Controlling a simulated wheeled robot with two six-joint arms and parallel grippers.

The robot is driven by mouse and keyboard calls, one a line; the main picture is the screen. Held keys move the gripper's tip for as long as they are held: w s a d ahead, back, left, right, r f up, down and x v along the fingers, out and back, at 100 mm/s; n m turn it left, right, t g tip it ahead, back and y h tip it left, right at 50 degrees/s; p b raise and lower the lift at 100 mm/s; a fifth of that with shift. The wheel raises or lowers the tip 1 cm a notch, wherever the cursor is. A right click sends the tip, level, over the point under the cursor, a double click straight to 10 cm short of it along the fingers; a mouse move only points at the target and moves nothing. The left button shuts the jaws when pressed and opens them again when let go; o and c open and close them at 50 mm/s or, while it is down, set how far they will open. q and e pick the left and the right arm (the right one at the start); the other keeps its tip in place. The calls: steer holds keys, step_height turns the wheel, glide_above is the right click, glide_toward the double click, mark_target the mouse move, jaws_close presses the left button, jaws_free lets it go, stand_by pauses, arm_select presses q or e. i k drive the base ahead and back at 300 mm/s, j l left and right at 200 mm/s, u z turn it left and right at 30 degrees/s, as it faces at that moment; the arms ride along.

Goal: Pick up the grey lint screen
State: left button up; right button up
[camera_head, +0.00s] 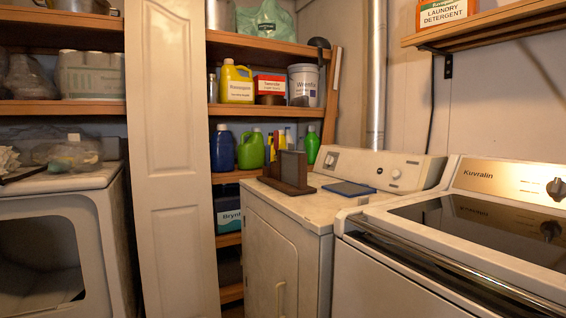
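A dark grey upright panel (293,168), which looks like the grey lint screen, stands in a brown wooden holder (287,188) on top of the middle white machine. A flat rectangular screen with a blue frame (349,188) lies on the same top, to the right of the holder and apart from it. The lower edge of the grey panel is hidden by the holder. Neither of my grippers is in view.
The middle white machine (268,245) has a control panel (375,168) behind its top. A Kuvralin machine (470,235) stands to the right. A white folding door (175,160) and shelves with bottles (250,151) are at left. The front top is clear.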

mark_target(289, 157)
steer(key=i+j, duration=0.35)
steer(key=j, duration=0.15)
steer(key=i+j+z, duration=0.1)
steer(key=i+j, duration=0.65)
steer(key=j, duration=0.2)
steer(key=i+j+z, duration=0.1)
steer(key=i+j, duration=0.25)
steer(key=j, duration=0.2)
